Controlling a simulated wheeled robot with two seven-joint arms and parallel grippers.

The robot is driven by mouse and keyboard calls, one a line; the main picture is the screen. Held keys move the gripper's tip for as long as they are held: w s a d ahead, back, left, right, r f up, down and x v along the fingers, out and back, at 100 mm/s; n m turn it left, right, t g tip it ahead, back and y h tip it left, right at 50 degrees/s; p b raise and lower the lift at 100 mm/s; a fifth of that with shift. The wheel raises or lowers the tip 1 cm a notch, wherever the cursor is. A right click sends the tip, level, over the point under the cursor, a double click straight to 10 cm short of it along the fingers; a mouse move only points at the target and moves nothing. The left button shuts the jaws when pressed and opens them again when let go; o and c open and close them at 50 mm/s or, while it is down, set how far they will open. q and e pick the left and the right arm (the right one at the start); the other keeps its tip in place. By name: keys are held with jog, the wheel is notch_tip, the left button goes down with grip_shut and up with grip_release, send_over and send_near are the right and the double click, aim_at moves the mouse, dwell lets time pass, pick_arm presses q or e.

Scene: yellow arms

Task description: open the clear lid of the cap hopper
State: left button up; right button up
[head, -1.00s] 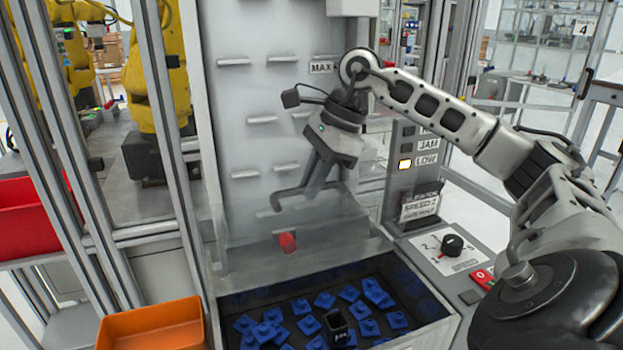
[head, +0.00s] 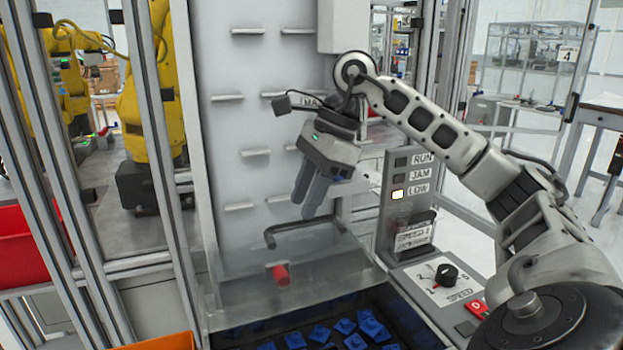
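The clear lid (head: 325,275) of the cap hopper is a see-through panel across the lower middle of the head view. A grey bar handle (head: 300,231) shows along its upper part, and a red knob (head: 281,275) sits lower. Blue caps (head: 345,326) lie in the dark bin below the panel's lower edge. I cannot tell the lid's exact angle. My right gripper (head: 309,212) points down just above the handle; its fingers lie side by side, and whether they are apart or touching is unclear. It holds nothing visible. My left gripper is not in view.
A grey panel with RUN, JAM and a lit LOW lamp (head: 398,195) stands right of the hopper, above a speed knob (head: 446,274). Metal posts (head: 165,150) stand at left, with a red bin (head: 22,245) and an orange bin (head: 165,342).

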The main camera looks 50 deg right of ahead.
jog(key=r, duration=0.1)
jog(key=s+a+r, duration=0.2)
jog(key=r, duration=0.1)
jog(key=shift+s+a+p, duration=0.1)
jog(key=shift+p, duration=0.2)
jog(key=s+a+r, duration=0.3)
jog(key=s+a, duration=0.3)
jog(key=shift+s+a+r, duration=0.2)
jog(key=shift+r, duration=0.2)
